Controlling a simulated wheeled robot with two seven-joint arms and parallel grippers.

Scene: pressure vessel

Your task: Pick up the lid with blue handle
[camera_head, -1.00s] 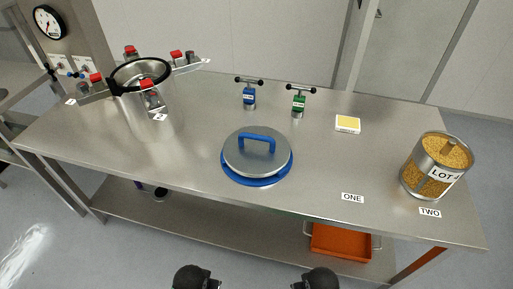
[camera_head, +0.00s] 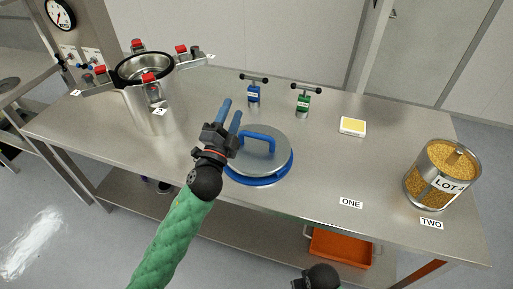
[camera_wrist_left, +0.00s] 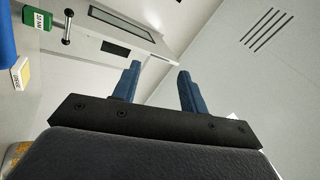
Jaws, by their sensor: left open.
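The lid (camera_head: 270,163) is a round steel disc with a blue rim and a blue arched handle (camera_head: 258,138). It lies flat on the steel table in the head view. My left gripper (camera_head: 231,112) is open and empty, with blue fingers pointing up and away. It is just left of the handle in the picture and covers the lid's left edge; I cannot tell how high above the table it is. In the left wrist view my left gripper's fingers (camera_wrist_left: 155,88) are apart with nothing between them. A dark rounded part of my right arm shows at the bottom of the head view, its fingers unclear.
A steel vessel (camera_head: 150,110) with red-knobbed clamps stands at the left. Blue (camera_head: 253,95) and green (camera_head: 303,103) T-handled tools stand behind the lid. A yellow-topped box (camera_head: 352,127) and a grain-filled container (camera_head: 440,176) are at the right. An orange bin (camera_head: 340,247) sits below.

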